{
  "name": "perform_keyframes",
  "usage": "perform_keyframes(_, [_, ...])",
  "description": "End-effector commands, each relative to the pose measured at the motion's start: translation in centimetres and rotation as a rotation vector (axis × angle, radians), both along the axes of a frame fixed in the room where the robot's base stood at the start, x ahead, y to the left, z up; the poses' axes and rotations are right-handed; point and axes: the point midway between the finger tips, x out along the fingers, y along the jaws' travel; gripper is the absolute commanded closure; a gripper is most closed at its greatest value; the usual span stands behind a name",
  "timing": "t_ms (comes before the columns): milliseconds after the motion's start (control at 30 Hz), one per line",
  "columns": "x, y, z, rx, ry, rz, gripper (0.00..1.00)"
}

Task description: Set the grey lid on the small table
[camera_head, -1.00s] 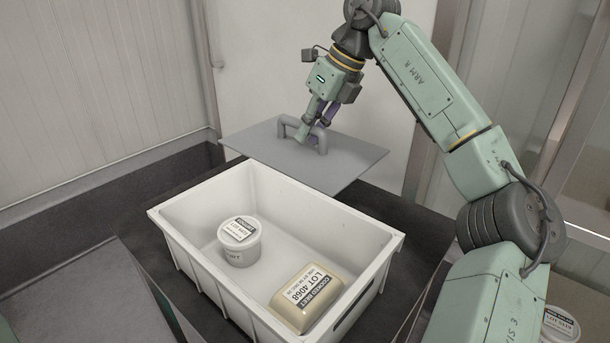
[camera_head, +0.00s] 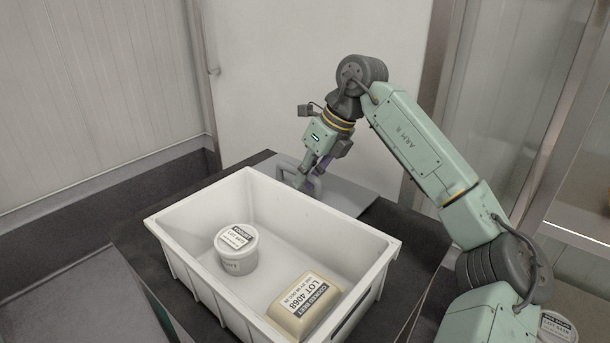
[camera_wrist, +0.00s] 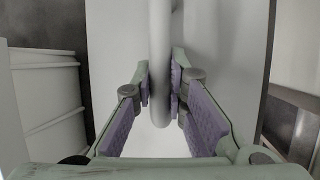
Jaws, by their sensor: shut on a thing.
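The grey lid (camera_head: 350,197) is a flat sheet with a raised bar handle (camera_head: 316,184). It is low behind the white crate, whose far wall hides part of it. My gripper (camera_head: 306,177) is shut on the handle. In the wrist view, the purple pads of my gripper (camera_wrist: 160,92) stand on both sides of the handle (camera_wrist: 160,50), with the lid (camera_wrist: 115,50) below. I cannot tell whether the lid touches the dark surface (camera_head: 408,232) under it. I cannot tell for certain which surface is the small table.
The open white crate (camera_head: 180,225) stands in front of the lid. It holds a white yogurt tub (camera_head: 238,262) and a cream block-shaped pack (camera_head: 300,312). Another labelled tub (camera_head: 556,330) is at the bottom right. Pale panel walls (camera_head: 95,80) stand behind.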

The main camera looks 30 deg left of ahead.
Motion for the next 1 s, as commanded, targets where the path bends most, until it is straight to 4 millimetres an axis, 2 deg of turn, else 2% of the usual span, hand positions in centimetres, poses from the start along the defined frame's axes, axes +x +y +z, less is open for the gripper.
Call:
perform_keyframes(33, [0.0, 0.0, -0.2, 0.001, 0.0, 0.0, 1.0])
perform_keyframes(67, [0.0, 0.0, -0.2, 0.0, 0.0, 0.0, 0.85])
perform_keyframes(333, [0.0, 0.0, -0.2, 0.0, 0.0, 0.0, 0.68])
perform_keyframes(633, [0.0, 0.0, -0.1, 0.0, 0.0, 0.0, 0.67])
perform_keyframes(767, [0.1, -0.3, 0.7, -0.002, -0.001, -0.001, 0.67])
perform_keyframes(867, [0.4, -0.9, 2.1, -0.001, -0.003, -0.003, 0.67])
perform_keyframes(1000, [0.8, -2.2, 5.0, 0.0, -0.004, -0.004, 0.67])
